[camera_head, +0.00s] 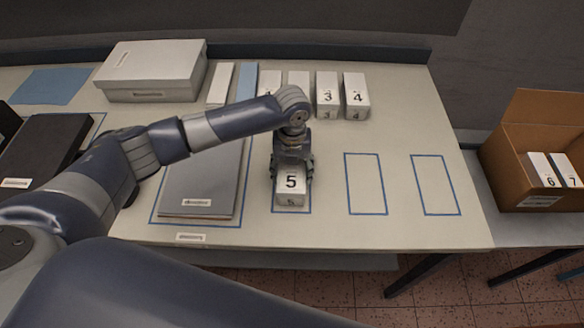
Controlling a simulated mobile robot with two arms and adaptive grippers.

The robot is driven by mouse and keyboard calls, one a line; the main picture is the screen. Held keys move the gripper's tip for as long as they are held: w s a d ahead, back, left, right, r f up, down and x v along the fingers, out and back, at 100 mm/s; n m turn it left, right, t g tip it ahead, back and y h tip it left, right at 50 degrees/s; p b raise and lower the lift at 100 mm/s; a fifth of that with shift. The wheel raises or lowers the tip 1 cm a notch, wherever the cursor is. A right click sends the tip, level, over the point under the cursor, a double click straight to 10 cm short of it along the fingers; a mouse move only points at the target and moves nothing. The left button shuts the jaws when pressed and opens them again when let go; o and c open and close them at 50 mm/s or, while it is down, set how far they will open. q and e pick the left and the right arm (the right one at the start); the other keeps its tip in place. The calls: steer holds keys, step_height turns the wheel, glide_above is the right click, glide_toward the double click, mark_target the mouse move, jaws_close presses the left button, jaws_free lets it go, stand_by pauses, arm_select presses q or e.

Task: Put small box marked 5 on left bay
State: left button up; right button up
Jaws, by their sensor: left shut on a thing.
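The small white box marked 5 (290,184) is upright at the left one of three small blue-outlined bays (309,211) on the table. My left gripper (292,168) comes down from above and is shut on this box. The box covers most of the bay outline, and I cannot tell whether its underside touches the table. The middle bay (366,184) and the right bay (435,185) are empty. My right gripper is not in view.
Several small white boxes, including those marked 3 (327,96) and 4 (356,96), stand at the back. A grey folder (203,180) lies left of the gripper. A large white box (152,72) is at the back left. A cardboard carton (534,140) holds boxes 6 and 7.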

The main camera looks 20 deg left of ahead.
arm_select(q)
steer(key=o, duration=1.2)
steer(key=shift+f, duration=0.1)
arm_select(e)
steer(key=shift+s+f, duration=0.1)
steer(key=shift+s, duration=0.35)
arm_select(q)
steer(key=shift+r, duration=0.3)
step_height(320, 180, up, 10)
steer(key=b, duration=0.2)
steer(key=shift+r+b, duration=0.25)
steer(key=shift+b, duration=0.05)
steer(key=shift+r, duration=0.65)
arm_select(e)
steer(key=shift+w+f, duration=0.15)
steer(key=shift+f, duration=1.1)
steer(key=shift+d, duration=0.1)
